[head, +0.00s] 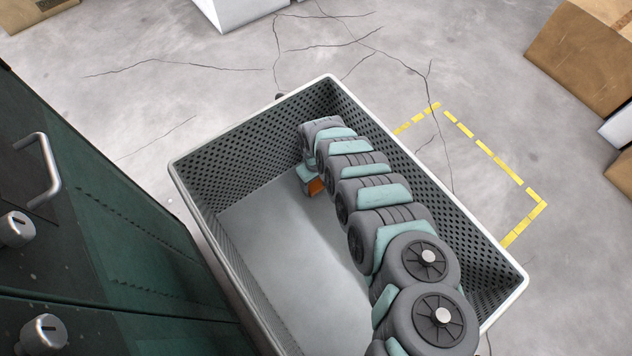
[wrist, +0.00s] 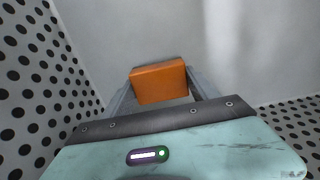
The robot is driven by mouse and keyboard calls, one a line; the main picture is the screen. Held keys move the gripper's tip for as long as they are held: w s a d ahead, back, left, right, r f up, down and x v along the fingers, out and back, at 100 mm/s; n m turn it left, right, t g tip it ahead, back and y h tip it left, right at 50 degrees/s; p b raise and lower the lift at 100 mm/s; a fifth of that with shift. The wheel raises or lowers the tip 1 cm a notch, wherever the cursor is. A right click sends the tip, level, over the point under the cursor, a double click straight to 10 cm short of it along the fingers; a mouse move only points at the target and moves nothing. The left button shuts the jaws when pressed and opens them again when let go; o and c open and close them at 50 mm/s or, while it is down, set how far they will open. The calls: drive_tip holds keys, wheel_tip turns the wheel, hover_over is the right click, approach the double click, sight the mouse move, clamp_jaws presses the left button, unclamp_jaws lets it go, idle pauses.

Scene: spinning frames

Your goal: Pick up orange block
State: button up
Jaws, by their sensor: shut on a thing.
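The orange block (wrist: 159,83) is between the two fingers of my gripper (wrist: 160,92) in the wrist view. The fingers are shut on its left and right sides. In the head view, a small part of the orange block (head: 315,187) shows beside my gripper (head: 308,180), low in the far part of the grey crate (head: 250,165). My arm hides most of the block there. I cannot tell whether the block touches the crate floor.
The crate has perforated walls on all sides, close to the gripper at the far end. Its floor (head: 285,260) is bare at left and front. A dark green cabinet (head: 100,230) stands to the left. Cardboard boxes (head: 585,55) lie outside at the right.

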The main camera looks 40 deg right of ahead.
sight(316, 182)
wheel_tip(316, 182, up, 19)
drive_tip(key=p, duration=0.7)
drive_tip(key=shift+f, duration=0.15)
